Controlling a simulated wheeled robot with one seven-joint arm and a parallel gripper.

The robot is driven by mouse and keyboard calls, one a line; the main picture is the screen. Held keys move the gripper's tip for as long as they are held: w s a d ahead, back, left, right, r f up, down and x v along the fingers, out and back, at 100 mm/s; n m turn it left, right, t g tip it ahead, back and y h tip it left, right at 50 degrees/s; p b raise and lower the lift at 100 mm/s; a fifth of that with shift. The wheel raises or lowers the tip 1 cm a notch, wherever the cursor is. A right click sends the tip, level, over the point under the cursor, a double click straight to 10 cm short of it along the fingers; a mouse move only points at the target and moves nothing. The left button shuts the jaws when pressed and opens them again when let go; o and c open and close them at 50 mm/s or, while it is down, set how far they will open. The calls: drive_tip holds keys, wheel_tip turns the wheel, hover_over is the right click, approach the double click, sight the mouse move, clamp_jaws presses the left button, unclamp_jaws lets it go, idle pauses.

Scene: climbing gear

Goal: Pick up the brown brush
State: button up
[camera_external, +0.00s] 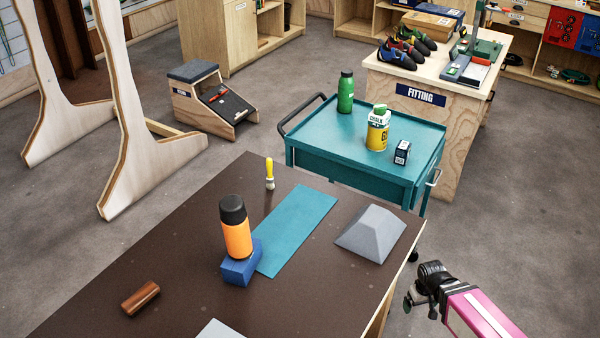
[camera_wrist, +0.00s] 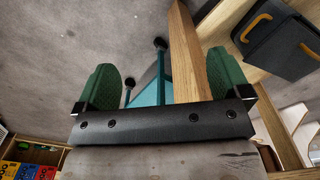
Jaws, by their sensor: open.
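The brown brush (camera_external: 140,298) is a small rounded, wood-brown piece lying on the dark tabletop at the near left in the external view. I cannot make out its bristles. My gripper (camera_external: 409,303) hangs off the right side of the table, beyond its edge and far from the brush. In the wrist view my gripper (camera_wrist: 163,82) shows two green fingers spread wide with nothing between them. The brush is not in the wrist view.
The dark table (camera_external: 100,268) holds an orange bottle (camera_external: 237,240) on a blue block (camera_external: 240,268), a yellow-handled brush (camera_external: 270,172), a teal mat (camera_external: 300,222) and a grey wedge (camera_external: 370,235). A teal cart (camera_external: 330,140) stands behind. Tabletop around the brown brush is clear.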

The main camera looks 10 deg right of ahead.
drive_tip(key=c, duration=0.4)
